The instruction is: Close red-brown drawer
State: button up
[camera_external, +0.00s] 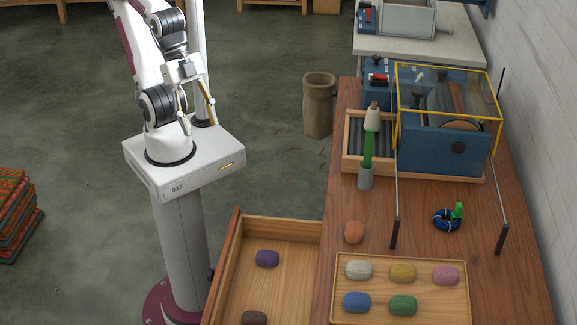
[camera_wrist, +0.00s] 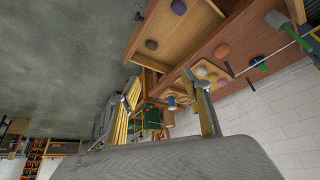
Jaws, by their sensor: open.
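The drawer has a red-brown front (camera_external: 222,263) and pale wooden inner walls. It is pulled out to the left from under the table, with a dark knob (camera_external: 211,275) on its front. A purple skein (camera_external: 267,258) and a brown skein (camera_external: 254,318) lie inside. The drawer also shows at the top of the wrist view (camera_wrist: 190,38). My gripper (camera_external: 196,107) is open and empty, above and behind the drawer, clear of it. In the wrist view its two yellow-padded fingers (camera_wrist: 168,100) stand apart. The drawer's near end is cut off in the external view.
A brown bin (camera_external: 318,105) stands behind the drawer. Floor left of the drawer is partly clear.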

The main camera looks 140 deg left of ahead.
jog(key=shift+d, duration=0.1)
grip_shut()
jog(key=w+d+f+m+g, duration=0.1)
jog(key=d+f+m, duration=0.3)
jog(key=f+m, duration=0.5)
jog(key=w+d+f+m+g+y, duration=0.1)
jog(key=w+d+f+m, duration=0.3)
jog(key=f+m, duration=0.5)
jog(key=w+d+f+m+g+y, duration=0.1)
jog(key=w+d+f+m, duration=0.2)
jog(key=f+m, duration=0.6)
jog(key=shift+d+f+g, duration=0.3)
jog(key=shift+d+f, duration=0.75)
jog(key=shift+d, duration=0.05)
